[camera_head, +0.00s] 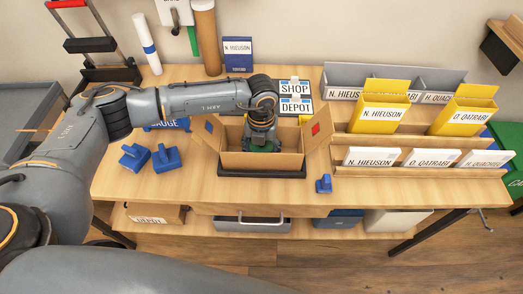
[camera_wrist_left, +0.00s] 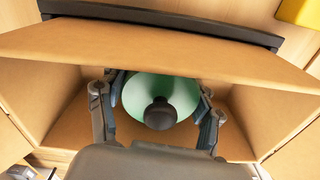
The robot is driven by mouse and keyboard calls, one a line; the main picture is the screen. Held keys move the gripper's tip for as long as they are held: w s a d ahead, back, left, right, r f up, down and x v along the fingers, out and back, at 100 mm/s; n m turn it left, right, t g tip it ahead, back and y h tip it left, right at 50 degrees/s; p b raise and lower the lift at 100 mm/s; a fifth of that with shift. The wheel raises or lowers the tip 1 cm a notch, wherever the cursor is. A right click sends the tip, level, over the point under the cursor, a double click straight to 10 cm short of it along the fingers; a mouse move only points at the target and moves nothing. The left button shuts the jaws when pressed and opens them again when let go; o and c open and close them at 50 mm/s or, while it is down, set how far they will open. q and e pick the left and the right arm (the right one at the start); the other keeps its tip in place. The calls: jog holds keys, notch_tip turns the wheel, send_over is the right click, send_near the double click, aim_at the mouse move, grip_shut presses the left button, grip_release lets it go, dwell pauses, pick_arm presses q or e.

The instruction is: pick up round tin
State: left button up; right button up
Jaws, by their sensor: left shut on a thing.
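The round tin, pale green with a black knob on top, shows in the left wrist view (camera_wrist_left: 138,92) inside the open cardboard box (camera_wrist_left: 55,45). My left gripper (camera_wrist_left: 160,100) reaches down into the box with a finger on either side of the tin and is shut on it. In the head view my left gripper (camera_head: 262,142) is inside the cardboard box (camera_head: 245,160) at the middle of the table, and the tin is mostly hidden beneath it. I cannot tell whether the tin touches the box floor. My right gripper is not in view.
Blue blocks (camera_head: 166,158) lie left of the box, and a small blue piece (camera_head: 324,184) is at its front right. A rack with yellow and white labelled bins (camera_head: 384,112) fills the right side. A brown tube (camera_head: 207,40) stands behind.

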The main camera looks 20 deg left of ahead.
pick_arm(q)
jog(key=shift+c, duration=0.9)
jog(key=shift+r, duration=0.1)
